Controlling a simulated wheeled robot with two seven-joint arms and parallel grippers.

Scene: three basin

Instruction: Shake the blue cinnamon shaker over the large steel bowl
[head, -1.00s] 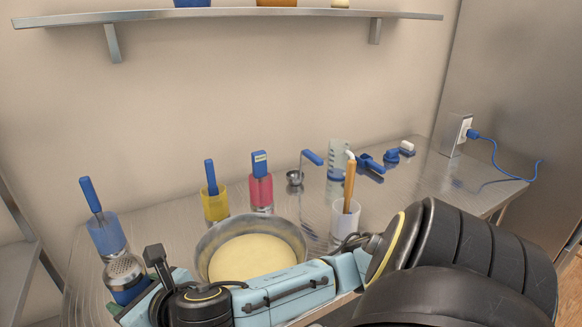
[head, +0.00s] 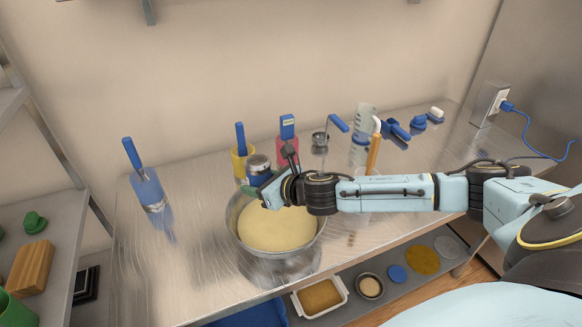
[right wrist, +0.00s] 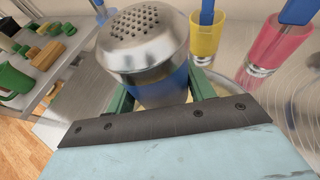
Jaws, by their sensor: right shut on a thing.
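The blue cinnamon shaker (head: 260,170) has a steel perforated top and is held upright by my right gripper (head: 262,187), above the back left part of the large steel bowl. In the right wrist view the shaker (right wrist: 147,50) sits between the green fingers, its holed lid facing up. The large steel bowl (head: 322,232) stands on the steel table and holds a pale yellow mixture (head: 277,230). My right arm reaches in from the right across the bowl's right side. My left gripper is not in view.
Behind the bowl stand a yellow cup (head: 241,160) and a pink cup (head: 288,150) with blue-handled tools. A clear blue cup (head: 147,188) stands at the left. A measuring beaker (head: 362,130) stands behind my arm.

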